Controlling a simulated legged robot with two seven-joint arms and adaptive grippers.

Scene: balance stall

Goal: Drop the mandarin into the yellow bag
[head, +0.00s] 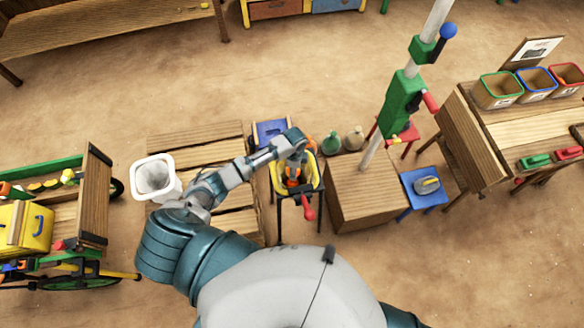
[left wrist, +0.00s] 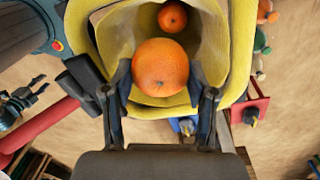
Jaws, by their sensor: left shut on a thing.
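The mandarin (left wrist: 160,67) is a round orange fruit between the two fingers of my left gripper (left wrist: 160,84), which is shut on it. In the left wrist view it appears over the open mouth of the yellow bag (left wrist: 82,32). A second, smaller-looking orange fruit (left wrist: 172,16) shows deeper inside the bag. In the head view my left gripper (head: 292,172) is over the yellow bag (head: 276,182), and the arm hides part of the bag. The exact height of the mandarin above the bag's bottom is hard to tell. My right gripper is not in view.
A wooden crate (head: 370,195) with a pole stands right of the bag. A blue stool (head: 424,188) is beyond it. A white bin (head: 154,180) and wooden pallet (head: 190,150) are on the left. A cart (head: 92,195) stands far left. Open floor lies behind.

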